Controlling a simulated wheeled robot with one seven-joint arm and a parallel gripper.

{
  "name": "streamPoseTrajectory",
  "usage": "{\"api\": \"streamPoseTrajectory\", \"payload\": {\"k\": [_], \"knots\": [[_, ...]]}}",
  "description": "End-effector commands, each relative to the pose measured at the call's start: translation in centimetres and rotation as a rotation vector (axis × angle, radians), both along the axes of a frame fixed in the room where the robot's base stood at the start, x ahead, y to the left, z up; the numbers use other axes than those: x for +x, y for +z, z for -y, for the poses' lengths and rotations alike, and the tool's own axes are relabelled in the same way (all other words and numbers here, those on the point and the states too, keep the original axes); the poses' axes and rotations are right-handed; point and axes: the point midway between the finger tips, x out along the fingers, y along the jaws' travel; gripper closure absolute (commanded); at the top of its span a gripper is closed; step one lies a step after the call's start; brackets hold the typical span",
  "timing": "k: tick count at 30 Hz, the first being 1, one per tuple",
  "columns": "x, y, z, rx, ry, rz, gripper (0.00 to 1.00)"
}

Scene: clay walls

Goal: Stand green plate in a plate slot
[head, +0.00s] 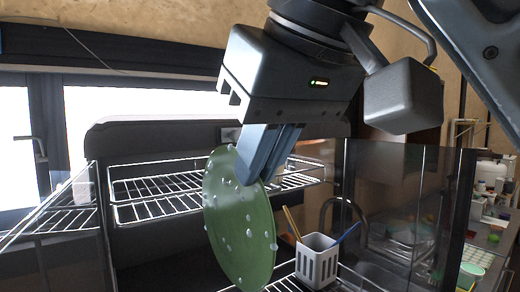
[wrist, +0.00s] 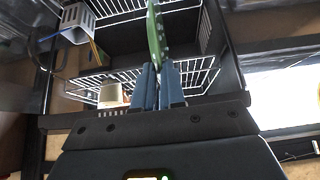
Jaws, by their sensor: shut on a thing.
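The green plate (head: 238,225) has pale drops or spots on its face and hangs upright below my gripper (head: 266,155) in the head view. My gripper is shut on the plate's upper edge. In the wrist view the plate (wrist: 155,35) shows nearly edge-on between the fingertips of my gripper (wrist: 158,72). A wire rack (head: 160,195) stands behind the plate, and the plate covers part of it. I cannot make out separate plate slots. Whether the plate's lower edge touches anything cannot be told.
A white slotted utensil holder (head: 317,262) with thin sticks stands right of the plate. A clear panel (head: 400,205) rises at the right. Several small items crowd the counter (head: 485,255) at far right. In the wrist view a pale cup-like object (wrist: 110,94) sits near the rack.

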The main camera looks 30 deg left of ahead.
Motion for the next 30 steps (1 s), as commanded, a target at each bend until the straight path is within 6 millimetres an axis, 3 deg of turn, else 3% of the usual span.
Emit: {"api": "streamPoseTrajectory", "payload": {"k": [14, 30], "knots": [[-0.2, 0.2, 0.2, -0.004, -0.01, 0.015, 1.0], [-0.2, -3.7, 0.2, -0.003, -0.011, 0.012, 1.0]]}}
